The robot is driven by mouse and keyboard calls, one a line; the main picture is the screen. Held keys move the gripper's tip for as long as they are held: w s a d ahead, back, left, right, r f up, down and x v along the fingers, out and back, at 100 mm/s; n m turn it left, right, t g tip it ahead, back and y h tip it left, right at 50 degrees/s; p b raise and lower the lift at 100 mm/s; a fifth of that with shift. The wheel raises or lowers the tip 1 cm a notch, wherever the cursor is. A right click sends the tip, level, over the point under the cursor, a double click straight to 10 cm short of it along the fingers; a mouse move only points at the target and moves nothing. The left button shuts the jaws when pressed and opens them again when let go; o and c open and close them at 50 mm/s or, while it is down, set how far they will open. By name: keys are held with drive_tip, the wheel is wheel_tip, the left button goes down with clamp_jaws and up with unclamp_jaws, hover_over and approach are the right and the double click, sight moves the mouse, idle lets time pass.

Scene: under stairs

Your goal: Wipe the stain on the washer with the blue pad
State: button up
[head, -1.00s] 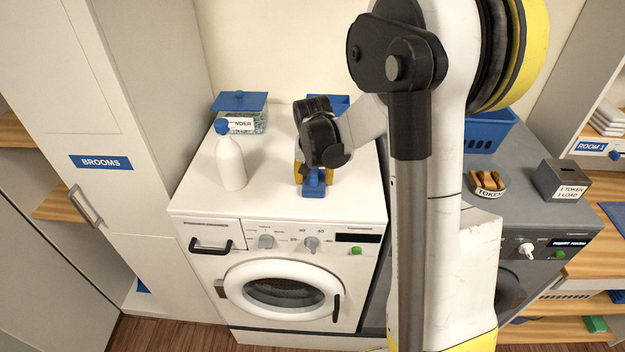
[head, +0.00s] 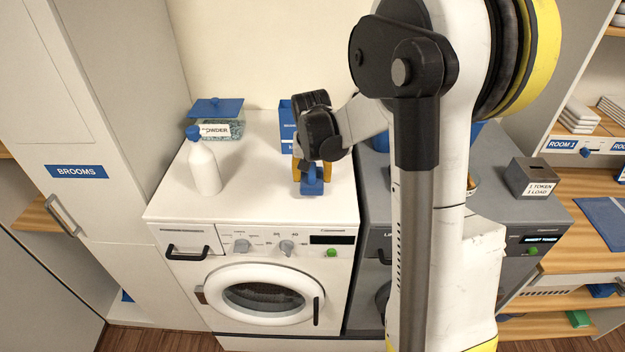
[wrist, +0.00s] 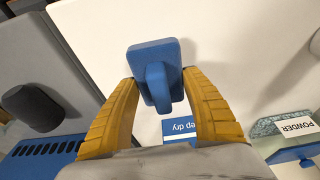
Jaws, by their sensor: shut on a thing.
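My gripper (head: 311,172) is over the right part of that top, pointing down. Its yellow fingers are shut on the handle of the blue pad (head: 312,187). In the wrist view the pad (wrist: 170,52) sits between the fingertips of my gripper (wrist: 158,80), with the white top beyond it. I cannot tell whether the pad touches the top. No stain shows in either view; the arm and pad hide part of the top.
A white bottle with a blue cap (head: 204,168) and a powder box (head: 218,120) stand on the washer's left side. A blue box (head: 287,125) stands behind my gripper. A grey machine (head: 520,215) adjoins on the right, with a token box (head: 531,178). The washer top's front middle is clear.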

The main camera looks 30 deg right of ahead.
drive_tip(key=shift+a+r, duration=0.1)
drive_tip(key=shift+r, duration=0.5)
drive_tip(key=shift+r+p, duration=0.7)
drive_tip(key=shift+r, duration=0.05)
drive_tip(key=shift+r+p, duration=0.8)
drive_tip(key=shift+r, duration=0.55)
